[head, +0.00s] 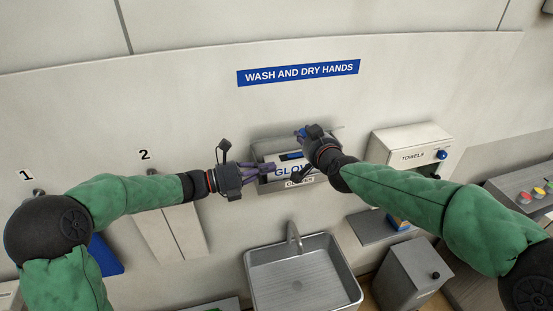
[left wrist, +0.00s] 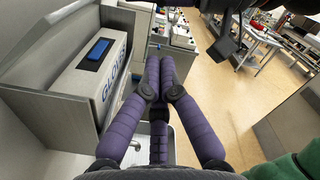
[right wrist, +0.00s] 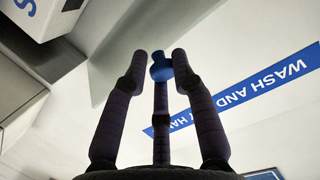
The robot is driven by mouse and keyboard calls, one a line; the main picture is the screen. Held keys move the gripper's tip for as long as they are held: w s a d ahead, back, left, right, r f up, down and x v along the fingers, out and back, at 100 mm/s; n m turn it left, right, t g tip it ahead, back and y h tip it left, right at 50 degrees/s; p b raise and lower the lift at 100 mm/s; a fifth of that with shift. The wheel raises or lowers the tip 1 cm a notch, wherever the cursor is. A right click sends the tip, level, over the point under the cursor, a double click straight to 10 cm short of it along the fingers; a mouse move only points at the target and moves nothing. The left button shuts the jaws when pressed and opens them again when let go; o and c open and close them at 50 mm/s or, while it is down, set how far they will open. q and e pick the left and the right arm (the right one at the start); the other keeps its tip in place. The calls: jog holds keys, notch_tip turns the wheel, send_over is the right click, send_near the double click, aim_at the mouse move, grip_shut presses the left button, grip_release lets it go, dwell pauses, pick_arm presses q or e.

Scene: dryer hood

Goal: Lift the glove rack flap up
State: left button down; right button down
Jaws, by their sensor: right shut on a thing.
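The grey glove rack (head: 257,186) is on the wall below the sign, with a white and blue glove box (head: 290,169) inside. The box also shows at the left of the left wrist view (left wrist: 85,85). The rack's flap (head: 268,146) stands raised above the box; it shows as a grey panel in the right wrist view (right wrist: 125,55). My right gripper (head: 302,134) is shut on the flap's blue knob (right wrist: 161,68), partly hidden by its fingers. My left gripper (head: 272,167) is at the rack's left front, fingertips together (left wrist: 160,60) and empty. Whether it touches the rack is unclear.
A metal sink (head: 303,272) is below the rack. A towel dispenser (head: 410,148) hangs to the right, behind my right arm. A grey bin (head: 412,275) stands lower right. A numbered panel (head: 170,235) is at left.

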jog(key=shift+r, duration=0.1)
pick_arm(q)
jog(key=w+d+r, duration=0.3)
jog(key=w+d, duration=0.2)
jog(key=d, duration=0.3)
jog(key=shift+w+r, duration=0.15)
jog(key=shift+w, duration=0.15)
pick_arm(e)
jog(key=shift+a, duration=0.1)
pick_arm(q)
jog(key=shift+w+a+r, duration=0.15)
jog(key=shift+w+r, duration=0.3)
jog(key=shift+r, duration=0.25)
pick_arm(e)
jog(key=shift+s, duration=0.25)
jog(key=c, duration=1.1)
grip_release()
pick_arm(q)
jog(key=shift+s, duration=0.1)
pick_arm(e)
jog(key=shift+s+f, duration=0.1)
jog(key=shift+f, duration=0.15)
